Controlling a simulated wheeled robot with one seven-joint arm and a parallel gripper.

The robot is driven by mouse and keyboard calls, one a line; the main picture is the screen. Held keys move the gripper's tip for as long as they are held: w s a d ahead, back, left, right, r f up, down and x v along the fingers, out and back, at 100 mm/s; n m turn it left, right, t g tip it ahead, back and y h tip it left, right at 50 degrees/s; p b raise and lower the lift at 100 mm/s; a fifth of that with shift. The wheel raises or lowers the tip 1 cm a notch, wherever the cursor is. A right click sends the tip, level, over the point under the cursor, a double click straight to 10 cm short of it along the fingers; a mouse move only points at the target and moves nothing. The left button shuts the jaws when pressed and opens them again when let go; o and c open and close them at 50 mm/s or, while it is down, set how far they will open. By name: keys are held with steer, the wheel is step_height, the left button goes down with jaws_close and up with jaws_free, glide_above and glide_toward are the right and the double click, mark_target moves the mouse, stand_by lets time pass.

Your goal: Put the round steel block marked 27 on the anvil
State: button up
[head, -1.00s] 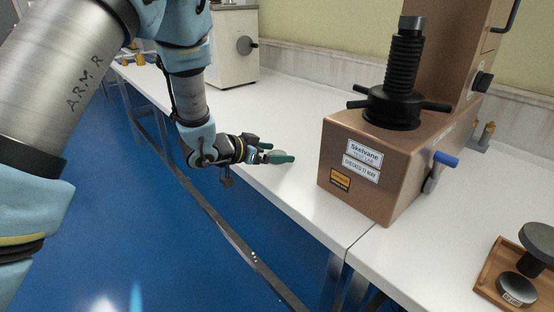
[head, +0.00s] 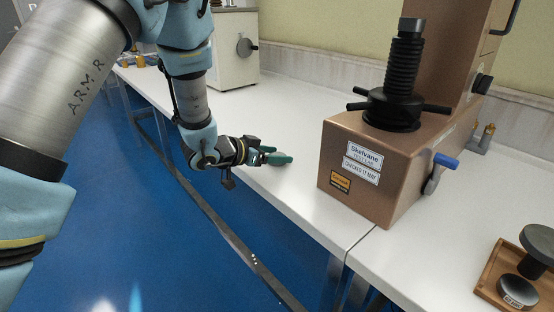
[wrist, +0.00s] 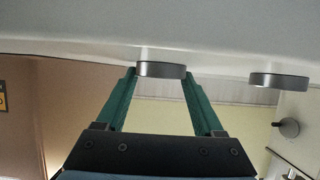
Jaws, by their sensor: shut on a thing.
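My gripper (head: 279,157) is low over the white bench, left of the bronze hardness tester, with green fingers. In the wrist view, which is upside down, the fingers (wrist: 160,73) are shut on a round steel block (wrist: 160,69), one at each side. The block is at or just above the bench top; I cannot tell which. Its marking does not show, and in the head view the fingers mostly hide it. The tester's black threaded screw (head: 407,60) stands upright on its base, with a small flat anvil (head: 411,24) on top.
Another round steel block (wrist: 279,80) sits on the bench beside the held one. A wooden tray (head: 489,281) at the right holds a labelled disc (head: 517,291) and a dark round-topped piece (head: 538,240). A pale machine (head: 235,50) stands behind. The tester's blue-handled lever (head: 446,160) sticks out.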

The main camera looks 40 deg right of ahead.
steer(key=shift+c, duration=0.3)
step_height(320, 180, up, 5)
steer(key=p, duration=0.4)
steer(key=shift+r, duration=0.15)
